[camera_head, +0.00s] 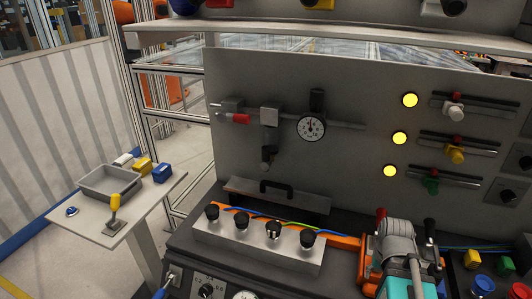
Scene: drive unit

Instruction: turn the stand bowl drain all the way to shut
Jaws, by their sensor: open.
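On the upright grey panel, a grey bowl-shaped unit (269,118) hangs from the horizontal pipe, left of the round gauge (311,127). Below it is a small dark fitting (266,165), which looks like the bowl drain. It is too small here to tell how far it is turned.
A red-handled valve (236,118) sits left of the bowl. A plate with a black handle (276,188) and a block with several black knobs (260,238) stand below. A side table (84,225) stands left.

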